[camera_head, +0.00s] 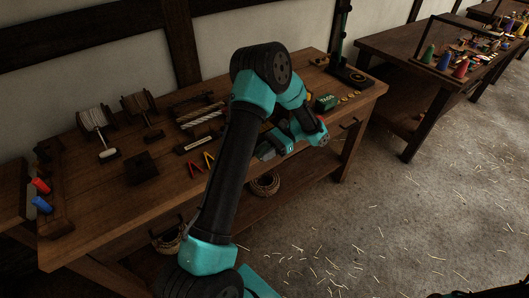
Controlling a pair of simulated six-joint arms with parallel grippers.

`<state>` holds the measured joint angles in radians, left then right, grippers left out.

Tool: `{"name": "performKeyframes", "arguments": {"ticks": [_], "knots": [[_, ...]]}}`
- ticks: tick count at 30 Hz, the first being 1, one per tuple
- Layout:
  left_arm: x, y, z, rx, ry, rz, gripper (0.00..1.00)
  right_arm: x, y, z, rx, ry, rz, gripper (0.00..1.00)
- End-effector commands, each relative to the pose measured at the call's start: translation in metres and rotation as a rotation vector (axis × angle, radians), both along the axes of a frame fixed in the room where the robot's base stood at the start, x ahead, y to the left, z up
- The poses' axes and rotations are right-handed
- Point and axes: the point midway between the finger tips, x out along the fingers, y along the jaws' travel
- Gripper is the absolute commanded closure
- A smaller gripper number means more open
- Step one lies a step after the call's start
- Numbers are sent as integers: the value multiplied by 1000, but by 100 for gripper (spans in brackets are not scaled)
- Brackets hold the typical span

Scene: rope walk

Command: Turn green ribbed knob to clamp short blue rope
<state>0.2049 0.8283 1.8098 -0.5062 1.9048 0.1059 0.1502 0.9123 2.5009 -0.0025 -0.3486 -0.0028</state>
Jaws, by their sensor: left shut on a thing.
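My left arm reaches across the middle of the view and bends down over the workbench (120,205). My left gripper (265,150) is low at the bench's front side, right of the red and yellow clips. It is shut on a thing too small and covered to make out. I cannot make out the green ribbed knob or the short blue rope; my arm covers part of the bench there. My right gripper is not in view.
Rope spools (93,118) stand at the back left. A red handle (40,186) and a blue handle (42,205) are at the left end. Red and yellow clips (195,169) lie near the front. A green tags box (326,102) sits at the right.

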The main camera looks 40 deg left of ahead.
Motion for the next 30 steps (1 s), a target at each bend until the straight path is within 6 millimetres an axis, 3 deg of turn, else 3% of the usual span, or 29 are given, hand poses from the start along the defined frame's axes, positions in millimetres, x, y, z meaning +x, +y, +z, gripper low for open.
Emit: {"name": "performKeyframes", "arguments": {"ticks": [17,18,26,30], "knots": [[0,0,-1,12,52,0,98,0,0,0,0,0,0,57],[0,0,-1,12,52,0,74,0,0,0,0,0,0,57],[0,0,0,11,51,0,49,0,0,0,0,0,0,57],[0,0,0,11,51,0,49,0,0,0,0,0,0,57]]}}
